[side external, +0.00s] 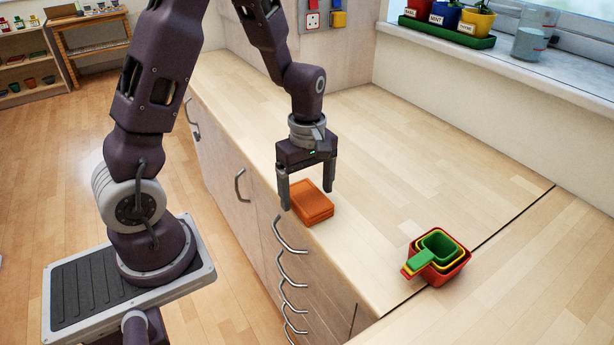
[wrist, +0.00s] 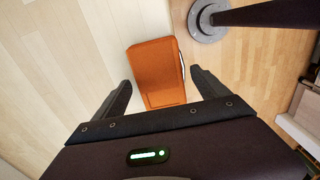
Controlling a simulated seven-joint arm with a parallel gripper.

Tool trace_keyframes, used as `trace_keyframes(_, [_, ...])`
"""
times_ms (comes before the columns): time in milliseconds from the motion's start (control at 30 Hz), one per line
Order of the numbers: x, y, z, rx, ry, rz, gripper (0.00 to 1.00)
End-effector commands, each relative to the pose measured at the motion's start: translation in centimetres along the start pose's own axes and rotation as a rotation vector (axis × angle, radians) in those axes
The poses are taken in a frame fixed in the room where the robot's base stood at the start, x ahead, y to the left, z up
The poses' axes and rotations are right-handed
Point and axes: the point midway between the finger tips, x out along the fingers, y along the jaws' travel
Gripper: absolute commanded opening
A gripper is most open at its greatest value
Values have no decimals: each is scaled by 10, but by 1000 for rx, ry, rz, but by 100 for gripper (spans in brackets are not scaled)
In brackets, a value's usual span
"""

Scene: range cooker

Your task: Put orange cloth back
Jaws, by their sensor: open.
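The orange cloth (side external: 312,203) lies folded in a flat rectangular stack on the wooden counter, close to its front edge. My gripper (side external: 307,197) is open above the cloth, with one finger on either side of it in the side view. In the wrist view the cloth (wrist: 156,72) shows ahead of and between the two open fingers (wrist: 164,92). The fingers look apart from the cloth. I cannot tell the exact height of the fingertips over the counter.
Nested red, yellow and green measuring cups (side external: 437,257) sit on the counter to the right, by a seam. Drawer handles (side external: 290,236) stick out below the front edge. Potted herbs on a green tray (side external: 446,33) and a glass jug (side external: 533,36) stand on the sill. The counter's back is clear.

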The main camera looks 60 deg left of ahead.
Motion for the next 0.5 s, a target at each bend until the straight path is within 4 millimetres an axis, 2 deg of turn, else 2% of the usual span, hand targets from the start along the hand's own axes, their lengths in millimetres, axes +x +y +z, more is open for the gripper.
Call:
trace_keyframes(100, [-34,2,0,2,2,11,85])
trace_keyframes(300, [-84,1,0,1,1,7,85])
trace_keyframes(500, [-110,-2,3,32,-3,15,85])
